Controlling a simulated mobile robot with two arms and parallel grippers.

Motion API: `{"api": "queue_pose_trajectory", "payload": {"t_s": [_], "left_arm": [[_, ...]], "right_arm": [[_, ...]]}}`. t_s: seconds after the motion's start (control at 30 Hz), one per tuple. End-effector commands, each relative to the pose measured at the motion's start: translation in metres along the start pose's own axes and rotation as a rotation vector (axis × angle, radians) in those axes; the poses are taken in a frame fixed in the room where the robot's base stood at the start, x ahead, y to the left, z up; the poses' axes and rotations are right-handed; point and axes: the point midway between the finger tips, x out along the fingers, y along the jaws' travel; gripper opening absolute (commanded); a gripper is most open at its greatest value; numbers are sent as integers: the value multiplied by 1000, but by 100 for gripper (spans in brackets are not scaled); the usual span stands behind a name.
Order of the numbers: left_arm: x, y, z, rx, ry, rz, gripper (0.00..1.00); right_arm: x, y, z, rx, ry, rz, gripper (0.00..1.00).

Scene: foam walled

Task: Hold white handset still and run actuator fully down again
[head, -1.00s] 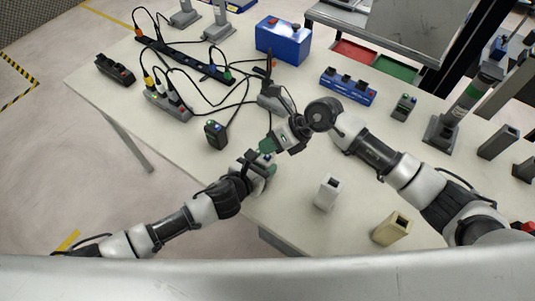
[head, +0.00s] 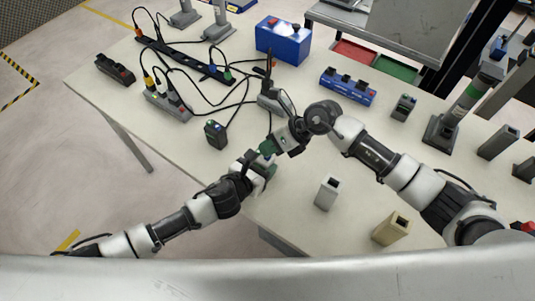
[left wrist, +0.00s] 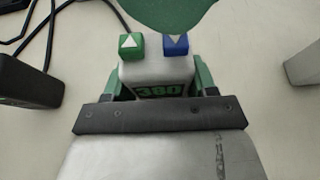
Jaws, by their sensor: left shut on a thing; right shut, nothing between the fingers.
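The white handset (left wrist: 158,72) is between the green fingers of my left gripper (left wrist: 158,88) in the left wrist view. It has a green button with an up triangle and a blue button with a down triangle. My left gripper (head: 262,168) is shut on it above the table. My right gripper (head: 269,148) is shut and empty. Its green fingertip is close over the blue button and partly covers it; I cannot tell whether it touches. A dark grey device with an upright post (head: 268,96), perhaps the actuator, stands beyond the grippers.
A black box (head: 216,134) stands left of the grippers. A white holder (head: 327,191) and a beige holder (head: 392,228) stand at right front. A blue box (head: 284,39) is at the back.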

Motion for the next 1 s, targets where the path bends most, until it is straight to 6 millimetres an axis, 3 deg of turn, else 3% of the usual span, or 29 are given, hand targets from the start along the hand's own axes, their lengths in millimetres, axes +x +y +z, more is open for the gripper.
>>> {"api": "queue_pose_trajectory", "payload": {"t_s": [1.0], "left_arm": [[0, 0, 0, 0, 1, 0, 30]], "right_arm": [[7, -5, -5, 0, 1, 0, 0]]}}
